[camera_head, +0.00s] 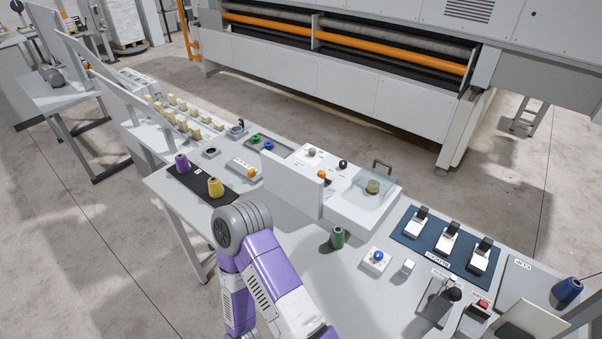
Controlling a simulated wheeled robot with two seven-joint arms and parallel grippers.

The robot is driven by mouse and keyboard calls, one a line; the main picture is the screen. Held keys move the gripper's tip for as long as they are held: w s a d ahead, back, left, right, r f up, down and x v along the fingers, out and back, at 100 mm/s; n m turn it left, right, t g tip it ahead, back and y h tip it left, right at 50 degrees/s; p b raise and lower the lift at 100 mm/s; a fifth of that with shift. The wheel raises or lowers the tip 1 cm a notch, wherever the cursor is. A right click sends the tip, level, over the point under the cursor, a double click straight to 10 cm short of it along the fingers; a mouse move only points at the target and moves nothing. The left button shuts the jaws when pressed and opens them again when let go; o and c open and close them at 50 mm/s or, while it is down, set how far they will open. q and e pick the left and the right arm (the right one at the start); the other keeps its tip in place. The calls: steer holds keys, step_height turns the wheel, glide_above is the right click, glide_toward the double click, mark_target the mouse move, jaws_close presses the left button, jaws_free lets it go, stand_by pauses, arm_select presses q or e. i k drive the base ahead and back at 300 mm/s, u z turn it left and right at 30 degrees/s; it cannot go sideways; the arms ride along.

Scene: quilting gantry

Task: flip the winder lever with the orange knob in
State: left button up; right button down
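Two orange knobs show in the head view. One orange knob (322,174) is at the white housing (364,210) with the clear cover, just behind an upright white panel (293,184). The other orange knob (252,173) is on a small light grey plate left of that panel. I cannot tell from this view which one belongs to the winder lever, or which way either lever is thrown. One purple and white arm of mine (262,262) rises from the bottom edge, its grey joint in front of the bench. Neither gripper is in view.
On the bench are purple (182,163) and yellow (215,187) cones, a green spool (337,237), a blue knob (377,256), a blue mat (408,238) with several switches, and a black-knobbed lever (452,294). The upright panel partly screens the housing from the left.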

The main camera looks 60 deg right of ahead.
mark_target(321, 174)
steer(key=i, duration=1.95)
steer(key=z, duration=2.6)
